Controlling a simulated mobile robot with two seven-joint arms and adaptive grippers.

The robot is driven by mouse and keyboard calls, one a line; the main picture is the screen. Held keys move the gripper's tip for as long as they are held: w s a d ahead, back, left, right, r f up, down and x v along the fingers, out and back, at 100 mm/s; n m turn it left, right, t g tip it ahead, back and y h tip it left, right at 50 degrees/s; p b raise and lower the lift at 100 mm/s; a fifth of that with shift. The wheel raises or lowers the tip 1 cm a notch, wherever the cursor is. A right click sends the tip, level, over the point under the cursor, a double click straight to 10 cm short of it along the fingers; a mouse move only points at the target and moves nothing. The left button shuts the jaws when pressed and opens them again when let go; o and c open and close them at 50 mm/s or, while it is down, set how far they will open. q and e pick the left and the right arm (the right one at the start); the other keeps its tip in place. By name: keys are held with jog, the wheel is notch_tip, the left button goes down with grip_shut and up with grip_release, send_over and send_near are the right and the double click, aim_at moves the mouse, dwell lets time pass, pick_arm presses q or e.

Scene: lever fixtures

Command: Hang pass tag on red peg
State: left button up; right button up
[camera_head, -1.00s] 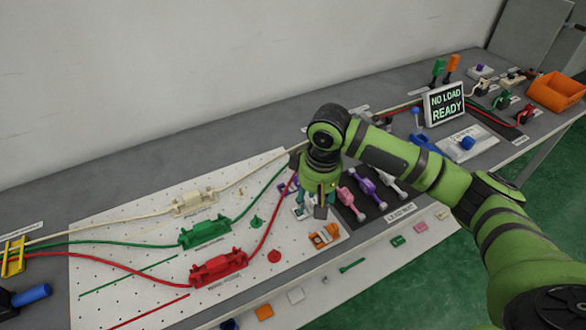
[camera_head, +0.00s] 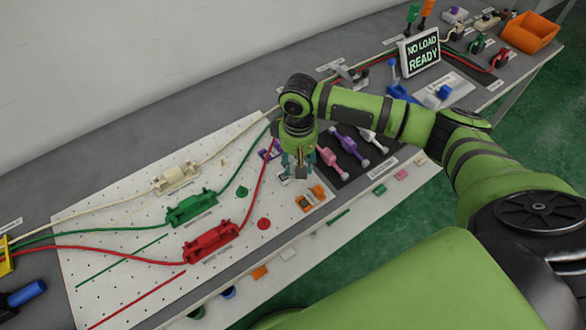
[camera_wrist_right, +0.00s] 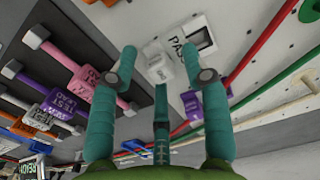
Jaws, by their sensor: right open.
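The pass tag (camera_wrist_right: 196,36) is a white plate with dark "PASS" lettering, beside a pale block (camera_wrist_right: 157,66) in the right wrist view. In the head view the white tag (camera_head: 284,180) lies on the board, partly hidden by my right gripper (camera_head: 299,173). My right gripper is open, with its teal fingers on either side of the pale block in the wrist view (camera_wrist_right: 167,66). Contact cannot be told. The red peg (camera_head: 263,224) stands on the white pegboard (camera_head: 130,230), left of and nearer than the gripper. My left gripper is not in view.
A green peg (camera_head: 242,191) stands near the red one. Orange tags (camera_head: 310,198) lie just in front of the gripper. Pink (camera_head: 333,161) and purple (camera_head: 349,145) test leads lie to its right. A red cable (camera_head: 262,175) runs left of it to a red connector (camera_head: 211,243).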

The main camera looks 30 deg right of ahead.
jog(key=c, duration=0.8)
jog(key=shift+r, duration=0.15)
